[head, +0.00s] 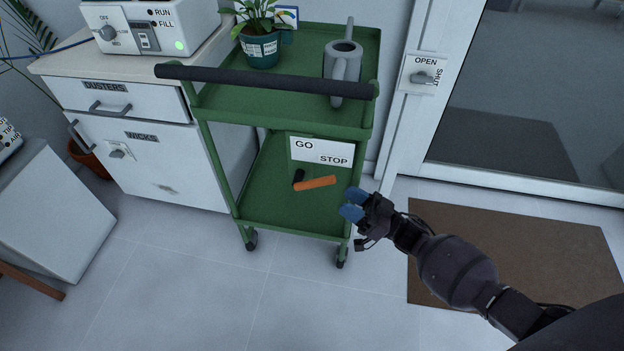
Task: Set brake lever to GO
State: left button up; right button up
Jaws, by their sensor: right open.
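A green cart (277,121) carries a white sign (321,151) reading GO at its upper left and STOP at its lower right. Below the sign is the brake lever (316,183), an orange bar with a black part (298,177) at its left end. The orange bar points right and slightly up, its free end below the word STOP. My right gripper (348,203) has blue fingertips, spread open and empty, by the cart's right front post. It is just right of and below the lever's free end, apart from it in the picture. My left gripper is out of view.
A grey watering can (342,62) and a potted plant (261,48) stand on the cart's top shelf. A black push handle (265,82) runs along its front. A white cabinet (165,165) stands left, a glass door (540,95) and brown mat (520,255) right. Floor in front is clear.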

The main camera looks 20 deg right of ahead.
aim_at(317, 183)
jog(key=x, duration=0.9)
jog(key=shift+c, duration=0.3)
grip_shut()
